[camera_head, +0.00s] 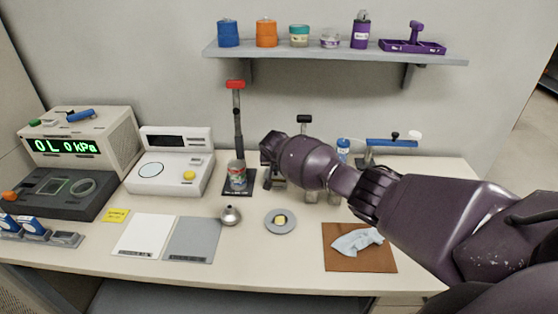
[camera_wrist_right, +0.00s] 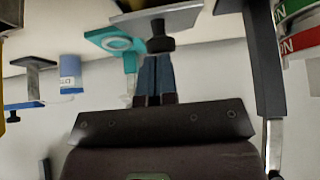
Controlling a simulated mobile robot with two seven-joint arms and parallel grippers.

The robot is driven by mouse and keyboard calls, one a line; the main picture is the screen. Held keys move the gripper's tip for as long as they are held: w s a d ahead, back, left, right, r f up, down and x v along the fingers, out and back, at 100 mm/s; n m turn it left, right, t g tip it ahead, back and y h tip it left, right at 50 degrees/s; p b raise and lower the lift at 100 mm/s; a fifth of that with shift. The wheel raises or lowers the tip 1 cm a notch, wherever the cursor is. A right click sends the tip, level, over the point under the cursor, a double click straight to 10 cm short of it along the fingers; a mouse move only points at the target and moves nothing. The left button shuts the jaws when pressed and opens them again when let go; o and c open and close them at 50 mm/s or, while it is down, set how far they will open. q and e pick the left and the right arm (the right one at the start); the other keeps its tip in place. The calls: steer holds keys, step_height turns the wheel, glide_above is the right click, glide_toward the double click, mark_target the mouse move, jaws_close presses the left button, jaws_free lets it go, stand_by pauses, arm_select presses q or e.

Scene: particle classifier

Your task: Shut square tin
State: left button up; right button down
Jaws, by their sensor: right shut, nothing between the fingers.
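No thing in view is clearly the square tin. A small grey square container (camera_head: 67,239) at the left front edge of the bench could be it, beside two small blue-and-white items (camera_head: 33,227). My right arm reaches in from the right across the back of the bench. My right gripper (camera_head: 273,182) points down, just right of a striped can, partly hidden by my wrist. In the right wrist view its fingers (camera_wrist_right: 156,72) are together and empty, close to a black knob (camera_wrist_right: 160,38) under a grey plate; contact cannot be told. My left gripper is out of view.
The striped can (camera_head: 237,178) stands under a red-handled press (camera_head: 236,86). Instruments fill the left. A shelf (camera_head: 335,58) hangs above.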

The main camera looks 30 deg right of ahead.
steer(key=shift+s+a+f+t+p, duration=0.15)
steer(key=shift+s+a+t+p, duration=0.05)
steer(key=shift+t+p, duration=0.2)
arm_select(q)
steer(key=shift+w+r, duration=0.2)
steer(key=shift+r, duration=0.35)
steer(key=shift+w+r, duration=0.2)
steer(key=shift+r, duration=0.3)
arm_select(e)
steer(key=shift+s+a+f, duration=0.15)
steer(key=shift+f, duration=0.25)
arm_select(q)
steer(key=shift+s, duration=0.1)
